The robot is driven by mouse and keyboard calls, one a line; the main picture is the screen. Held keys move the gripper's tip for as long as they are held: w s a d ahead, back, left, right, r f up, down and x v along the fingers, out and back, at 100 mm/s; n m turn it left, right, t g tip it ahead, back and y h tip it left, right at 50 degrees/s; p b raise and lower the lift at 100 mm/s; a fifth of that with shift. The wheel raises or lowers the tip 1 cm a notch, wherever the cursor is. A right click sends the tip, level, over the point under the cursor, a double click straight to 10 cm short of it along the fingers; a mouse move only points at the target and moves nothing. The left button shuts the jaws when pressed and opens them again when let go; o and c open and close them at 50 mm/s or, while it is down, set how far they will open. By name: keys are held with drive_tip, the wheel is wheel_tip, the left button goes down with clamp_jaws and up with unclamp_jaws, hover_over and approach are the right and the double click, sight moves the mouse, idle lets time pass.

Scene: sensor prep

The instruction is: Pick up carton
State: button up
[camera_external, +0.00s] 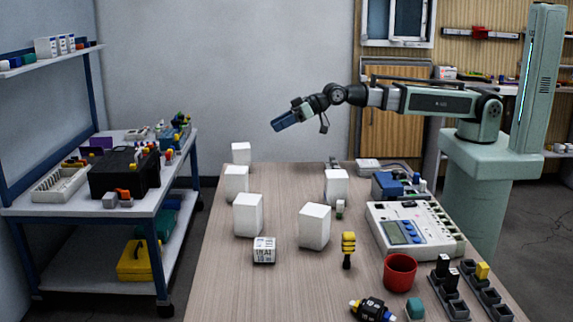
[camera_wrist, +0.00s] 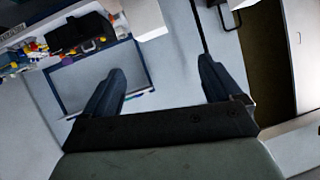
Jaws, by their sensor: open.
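A small white carton (camera_external: 264,250) with dark printed lettering stands on the table in the external view. Several taller plain white blocks stand behind and beside it, one at its upper left (camera_external: 248,214) and one to its right (camera_external: 314,226). My gripper (camera_external: 280,123) is high above the far end of the table, well away from the carton and touching nothing. In the wrist view my gripper (camera_wrist: 163,70) has its two dark fingers spread apart with nothing between them. The carton does not show in the wrist view.
A yellow-topped tool (camera_external: 348,248), a red cup (camera_external: 399,272), a white device with a screen (camera_external: 414,230) and dark holders (camera_external: 448,290) stand to the carton's right. The table's left front (camera_external: 222,290) is clear. A cluttered cart (camera_external: 105,205) stands at left.

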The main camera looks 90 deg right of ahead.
sight(241, 151)
drive_tip(key=shift+n+t+h, duration=0.3)
drive_tip(key=shift+n+t, duration=0.1)
drive_tip(key=shift+n, duration=0.5)
drive_tip(key=f+x, duration=0.1)
drive_tip(key=x, duration=0.4)
drive_tip(key=s+f+x, duration=0.1)
drive_tip(key=x, duration=0.4)
drive_tip(key=f+x, duration=0.1)
drive_tip(key=x, duration=0.4)
drive_tip(key=shift+w+d+f, duration=0.1)
drive_tip(key=shift+d+f, duration=0.2)
drive_tip(key=shift+f, duration=0.05)
drive_tip(key=shift+c, duration=0.3)
drive_tip(key=c, duration=1)
drive_tip(key=shift+r, duration=0.15)
wheel_tip(241, 151, up, 10)
